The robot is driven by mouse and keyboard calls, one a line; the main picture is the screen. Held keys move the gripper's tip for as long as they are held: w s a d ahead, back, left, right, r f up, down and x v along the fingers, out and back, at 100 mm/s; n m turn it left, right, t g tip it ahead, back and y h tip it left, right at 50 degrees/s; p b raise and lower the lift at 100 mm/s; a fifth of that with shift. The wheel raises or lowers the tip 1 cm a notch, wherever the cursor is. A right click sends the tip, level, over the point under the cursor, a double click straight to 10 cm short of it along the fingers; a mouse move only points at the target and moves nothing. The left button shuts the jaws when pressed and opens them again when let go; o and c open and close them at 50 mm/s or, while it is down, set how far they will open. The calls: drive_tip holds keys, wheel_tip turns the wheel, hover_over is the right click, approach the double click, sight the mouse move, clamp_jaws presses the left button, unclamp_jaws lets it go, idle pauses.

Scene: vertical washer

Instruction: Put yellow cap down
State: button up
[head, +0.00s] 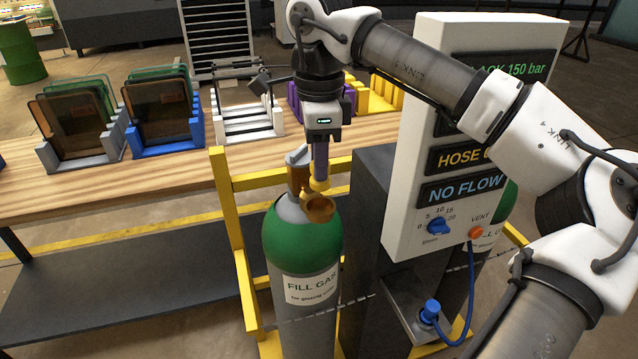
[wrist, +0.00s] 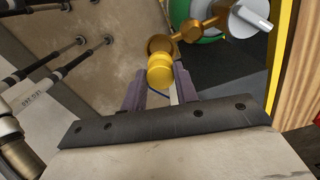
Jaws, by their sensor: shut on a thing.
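My gripper (head: 319,178) points down over the FILL GAS cylinder (head: 300,245), which has a green shoulder and a grey body. It is shut on the small yellow cap (head: 320,186). The cylinder's brass valve (head: 299,178) stands upright with a grey knob on top. Its brass outlet (head: 320,209) is just below the cap in the head view and just beyond it in the wrist view (wrist: 161,45). I cannot tell whether cap and outlet touch.
A white control panel (head: 420,170) reading NO FLOW stands close on the right, with a blue hose connector (head: 430,309) below it. A yellow frame (head: 232,230) surrounds the cylinder. The wooden bench (head: 160,184) behind holds racks of glass panes; its front strip is clear.

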sight(319, 187)
drive_tip(key=shift+f, duration=3.05)
drive_tip(key=o, duration=1)
drive_tip(key=shift+c, duration=0.2)
wheel_tip(319, 187, up, 12)
drive_tip(key=shift+r+b, duration=0.2)
drive_tip(key=shift+b, duration=0.1)
